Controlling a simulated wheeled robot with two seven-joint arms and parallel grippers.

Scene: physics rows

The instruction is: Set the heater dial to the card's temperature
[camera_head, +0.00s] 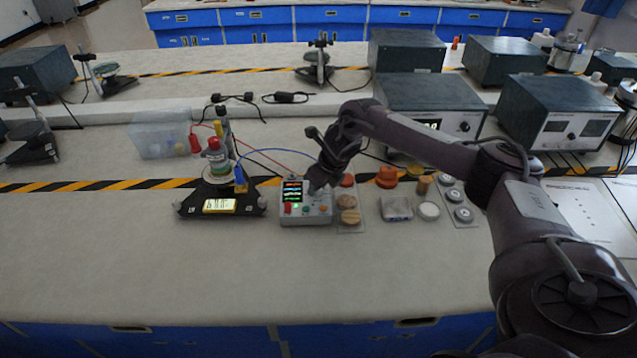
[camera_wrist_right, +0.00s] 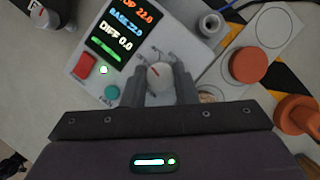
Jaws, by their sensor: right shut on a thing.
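The heater control box (camera_head: 306,219) stands on the bench, in front of my right arm in the head view. In the right wrist view its screen (camera_wrist_right: 118,32) reads about TOP 22.0, BASE 22.0, DIFF 0.0. My right gripper (camera_wrist_right: 159,80) is shut on the dial, one finger on each side. In the head view my right gripper (camera_head: 319,187) hides the dial. My left gripper is out of view.
A red switch (camera_wrist_right: 84,66) and a green button (camera_wrist_right: 112,93) sit beside the dial. Discs (camera_head: 349,201), a clear block (camera_head: 396,208) and weights (camera_head: 463,214) lie to the right. Wires run behind the box. The front bench is clear.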

